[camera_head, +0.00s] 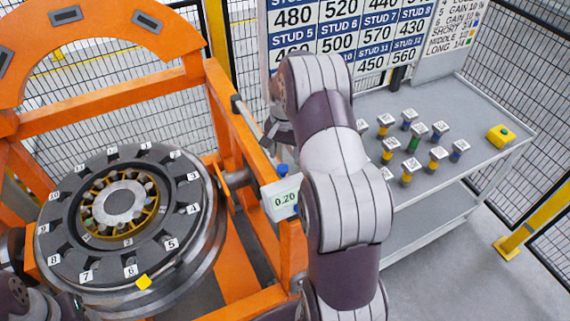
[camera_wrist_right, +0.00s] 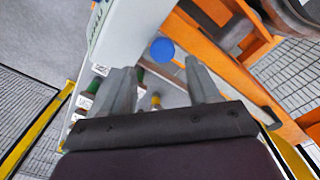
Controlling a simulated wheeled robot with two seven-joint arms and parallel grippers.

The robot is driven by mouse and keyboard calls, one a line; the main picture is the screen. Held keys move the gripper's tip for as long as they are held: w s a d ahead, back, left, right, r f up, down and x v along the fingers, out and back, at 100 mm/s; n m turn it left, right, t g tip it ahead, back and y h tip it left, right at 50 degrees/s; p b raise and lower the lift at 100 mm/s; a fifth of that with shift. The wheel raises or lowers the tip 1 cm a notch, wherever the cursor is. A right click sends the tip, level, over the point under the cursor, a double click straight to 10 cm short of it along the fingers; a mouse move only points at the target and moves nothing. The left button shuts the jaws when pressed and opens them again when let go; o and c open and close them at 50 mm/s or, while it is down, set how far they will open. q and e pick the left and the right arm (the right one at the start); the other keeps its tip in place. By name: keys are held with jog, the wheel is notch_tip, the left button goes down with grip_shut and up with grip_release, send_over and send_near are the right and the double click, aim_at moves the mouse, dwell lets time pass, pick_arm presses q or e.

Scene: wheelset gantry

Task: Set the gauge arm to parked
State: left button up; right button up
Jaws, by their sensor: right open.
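The gauge box (camera_head: 283,197) is white, reads 0.20 and sits on the orange gantry's right side. It has a blue knob (camera_head: 282,170) on top, and another blue part shows at its right edge. My right gripper (camera_head: 268,134) is above and behind the box in the head view, partly hidden by my own arm. In the right wrist view it is open and empty (camera_wrist_right: 160,78), with a round blue knob (camera_wrist_right: 162,48) beyond the gap between its fingers and the white box (camera_wrist_right: 128,28) beside it. I cannot tell which part is the gauge arm. My left gripper is out of view.
A number board (camera_head: 350,40) and mesh fencing stand behind.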

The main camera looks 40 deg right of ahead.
notch_tip(320, 180, up, 2)
jog(key=shift+d+r+b, duration=0.1)
jog(key=shift+b, duration=0.35)
pick_arm(q)
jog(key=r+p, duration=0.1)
jog(key=p, duration=0.2)
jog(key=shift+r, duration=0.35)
pick_arm(e)
notch_tip(320, 180, up, 6)
jog(key=shift+s+r, duration=0.1)
jog(key=s+a+f+n+b, duration=0.1)
jog(key=a+f, duration=0.1)
jog(key=s+a+f+n+b, duration=0.2)
jog(key=f, duration=0.1)
jog(key=s+a+f+n+b, duration=0.1)
jog(key=s+a+f+n, duration=0.1)
jog(key=f, duration=0.1)
jog(key=shift+s+a+t, duration=0.25)
jog(key=shift+a+t, duration=0.05)
jog(key=shift+a, duration=0.1)
pick_arm(q)
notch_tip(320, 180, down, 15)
jog(key=b, duration=1)
pick_arm(e)
jog(key=s+a+f+n, duration=0.6)
jog(key=s+a, duration=0.5)
jog(key=a, duration=0.2)
jog(key=shift+a+f+t, duration=0.25)
jog(key=shift+f+t, duration=0.15)
jog(key=shift+f, duration=0.3)
